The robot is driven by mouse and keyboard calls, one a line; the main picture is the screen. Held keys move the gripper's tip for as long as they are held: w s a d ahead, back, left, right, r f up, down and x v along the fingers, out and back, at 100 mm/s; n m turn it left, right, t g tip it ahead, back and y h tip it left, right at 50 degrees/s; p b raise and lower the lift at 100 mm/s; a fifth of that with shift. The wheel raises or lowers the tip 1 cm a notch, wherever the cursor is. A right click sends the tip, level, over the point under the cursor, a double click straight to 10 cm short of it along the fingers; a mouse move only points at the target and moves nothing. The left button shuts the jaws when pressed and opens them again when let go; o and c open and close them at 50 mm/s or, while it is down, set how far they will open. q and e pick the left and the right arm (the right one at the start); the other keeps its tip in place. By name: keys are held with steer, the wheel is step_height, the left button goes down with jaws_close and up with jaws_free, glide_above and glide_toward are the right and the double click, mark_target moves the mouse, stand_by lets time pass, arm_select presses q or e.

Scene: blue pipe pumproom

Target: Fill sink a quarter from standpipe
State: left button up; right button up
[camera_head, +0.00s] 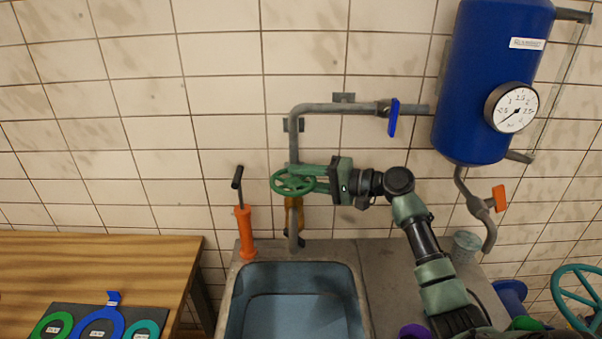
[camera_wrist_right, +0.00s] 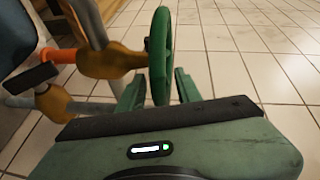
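The grey standpipe (camera_head: 293,151) comes down behind the sink (camera_head: 230,308), below a horizontal run from the blue tank (camera_head: 478,75). A green handwheel (camera_head: 284,184) sits on the standpipe; the wheel also shows edge-on in the right wrist view (camera_wrist_right: 158,50). My right gripper (camera_head: 318,178) is at the wheel, its fingers apart on both sides of the rim, with gaps visible in the wrist view (camera_wrist_right: 157,94). The basin's inside is blue; I cannot tell whether water is in it. No flow shows at the pipe's outlet. My left gripper is out of view.
A blue lever (camera_head: 393,118) hangs on the upper pipe. A gauge (camera_head: 512,107) and an orange lever (camera_head: 499,198) are by the tank. An orange hand pump (camera_head: 245,232) stands behind the sink's left corner.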

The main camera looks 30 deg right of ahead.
steer(key=shift+w, duration=0.1)
jaws_close()
steer(key=n+g+y+b, duration=0.1)
steer(key=b, duration=0.1)
steer(key=n+g+y+b, duration=0.1)
steer(key=b, duration=0.1)
steer(key=n+g+y+b, duration=0.1)
steer(key=b, duration=0.1)
steer(key=shift+w+a+f, duration=0.1)
steer(key=shift+w+f, duration=0.2)
steer(key=shift+f, duration=0.1)
steer(key=shift+a+r+n+g+y+b, duration=0.2)
steer(key=shift+n+g+y+b, duration=0.35)
steer(key=shift+g+b, duration=0.25)
steer(key=shift+f, duration=0.1)
jaws_free()
steer(key=shift+w, duration=0.15)
steer(key=shift+r, duration=0.25)
